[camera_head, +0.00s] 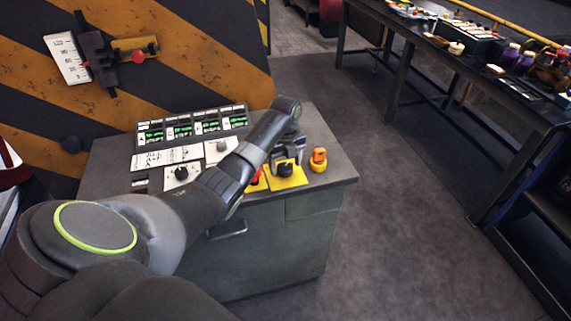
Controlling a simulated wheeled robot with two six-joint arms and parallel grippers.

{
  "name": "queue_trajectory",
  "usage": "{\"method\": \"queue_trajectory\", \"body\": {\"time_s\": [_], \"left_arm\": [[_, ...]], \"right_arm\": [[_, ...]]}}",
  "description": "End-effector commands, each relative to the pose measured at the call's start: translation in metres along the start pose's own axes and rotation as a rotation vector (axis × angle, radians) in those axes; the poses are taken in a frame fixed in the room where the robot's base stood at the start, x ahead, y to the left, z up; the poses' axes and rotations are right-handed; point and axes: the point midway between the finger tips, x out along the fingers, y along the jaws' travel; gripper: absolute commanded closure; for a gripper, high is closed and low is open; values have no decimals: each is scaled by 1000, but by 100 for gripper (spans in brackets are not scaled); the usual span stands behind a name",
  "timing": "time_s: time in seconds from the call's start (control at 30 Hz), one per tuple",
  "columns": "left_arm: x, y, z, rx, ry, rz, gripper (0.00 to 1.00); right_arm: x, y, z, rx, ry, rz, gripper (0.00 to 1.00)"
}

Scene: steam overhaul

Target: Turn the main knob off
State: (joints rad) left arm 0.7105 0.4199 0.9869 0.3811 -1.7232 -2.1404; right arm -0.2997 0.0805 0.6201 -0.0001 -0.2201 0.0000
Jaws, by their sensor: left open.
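A dark rotary knob (285,170) sits on a yellow plate (291,182) on top of the grey control console (331,172). It looks like the main knob, but I can read no label on it. My left arm reaches in from the lower left across the console. My left gripper (287,155) points down just above and behind this knob, with its jaws open. I cannot tell whether the fingers touch the knob. Another black knob (181,174) sits on a white plate to the left. My right gripper is out of view.
An orange-yellow button (319,159) stands close to the right of the yellow plate. A red control (256,176) shows partly beside my arm. A row of green-lit displays (180,130) lines the console's back. A cluttered workbench (419,42) stands at the right; the floor (400,220) between is clear.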

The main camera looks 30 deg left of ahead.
Motion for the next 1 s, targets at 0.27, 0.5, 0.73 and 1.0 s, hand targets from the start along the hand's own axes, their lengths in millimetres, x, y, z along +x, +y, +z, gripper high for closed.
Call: {"method": "queue_trajectory", "body": {"time_s": [0.27,0.5,0.73,1.0], "left_arm": [[10,0,0,0,-1,0,34],[10,0,0,0,0,0,45],[10,0,0,0,0,0,76],[9,0,0,-22,0,0,78]], "right_arm": [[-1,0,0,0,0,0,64],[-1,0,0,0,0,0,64],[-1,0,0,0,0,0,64],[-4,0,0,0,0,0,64]]}}
